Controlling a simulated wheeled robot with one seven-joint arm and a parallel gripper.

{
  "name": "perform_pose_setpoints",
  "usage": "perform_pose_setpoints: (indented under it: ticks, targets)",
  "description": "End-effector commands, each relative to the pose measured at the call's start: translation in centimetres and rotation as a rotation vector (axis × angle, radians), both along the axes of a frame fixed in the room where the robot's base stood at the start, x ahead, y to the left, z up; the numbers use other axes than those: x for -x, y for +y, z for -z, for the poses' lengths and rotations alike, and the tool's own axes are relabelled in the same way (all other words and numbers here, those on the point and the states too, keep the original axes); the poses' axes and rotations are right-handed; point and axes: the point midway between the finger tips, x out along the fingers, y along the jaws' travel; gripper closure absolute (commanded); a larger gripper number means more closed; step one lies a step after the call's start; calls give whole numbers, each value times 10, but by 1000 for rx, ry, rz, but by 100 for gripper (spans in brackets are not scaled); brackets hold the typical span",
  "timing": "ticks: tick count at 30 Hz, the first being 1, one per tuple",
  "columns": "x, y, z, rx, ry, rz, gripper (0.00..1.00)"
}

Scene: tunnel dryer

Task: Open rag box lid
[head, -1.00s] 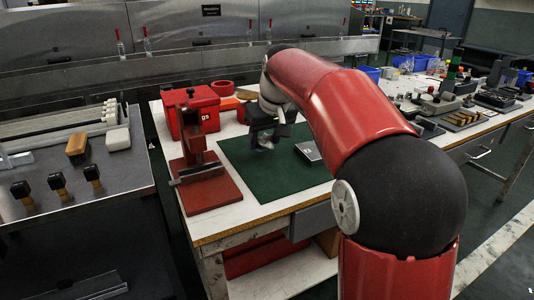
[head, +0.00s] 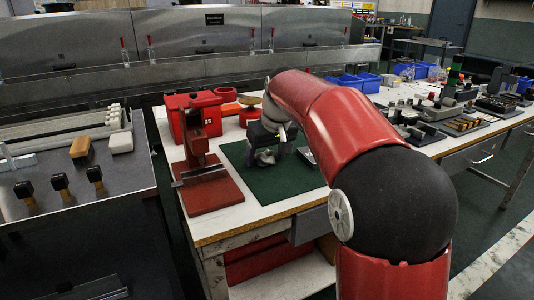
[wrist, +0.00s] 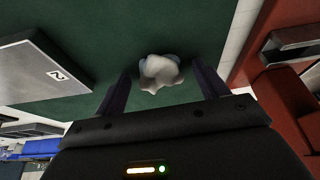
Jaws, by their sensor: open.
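The red rag box (head: 208,126) stands at the back left of the white bench; part of its label shows. Its flat top (head: 186,99) looks closed. A red stand in front hides part of the box. My gripper (head: 265,155) is open over the green mat, to the right of the box and apart from it. In the wrist view its two dark fingers (wrist: 163,88) are spread. A crumpled whitish rag (wrist: 160,72) shows between and just beyond the fingertips, against the mat; whether they touch it I cannot tell.
The red stand (head: 205,192) with a metal bar is left of the green mat (head: 255,190). A metal plate (wrist: 45,75) marked N lies on the mat's other side. A red ring (head: 226,94) and a round brownish object (head: 250,100) are behind. The mat's front is clear.

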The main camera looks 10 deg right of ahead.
Motion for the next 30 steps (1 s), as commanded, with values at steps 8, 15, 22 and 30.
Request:
perform_pose_setpoints:
  ticks: [8, 15, 22, 30]
  targets:
    - [9, -3, -29, 0, -5, 1, 28]
    - [28, -10, -78, 1, -4, 1, 28]
    - [41, -14, -108, 0, -2, 0, 28]
    - [44, -15, -114, 0, 0, 0, 28]
